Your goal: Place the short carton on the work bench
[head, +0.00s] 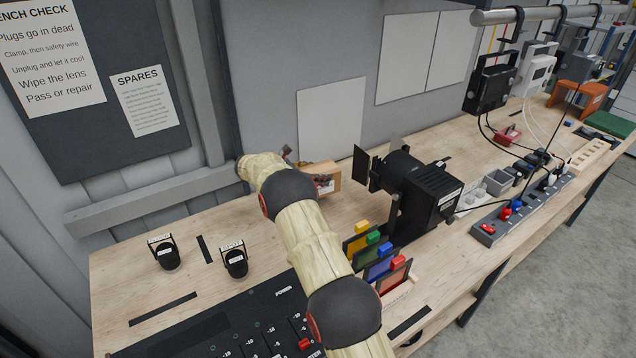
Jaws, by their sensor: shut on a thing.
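A small brown carton (332,171), which looks like the short carton, is at the back of the work bench (128,270), near the wall and left of the black lamp. It has a label on its near side, and my arm hides its left part. My gripper (304,166) is at the carton, mostly hidden behind my own arm; only small dark parts show. It is shut on the carton. I cannot tell whether the carton's underside touches the bench.
A black lamp (432,192) stands right of the carton. Coloured filter frames (380,262) stand in front of it. A black control desk (215,335) and two small black holders (165,252) are at the left. Bare wood lies behind the holders.

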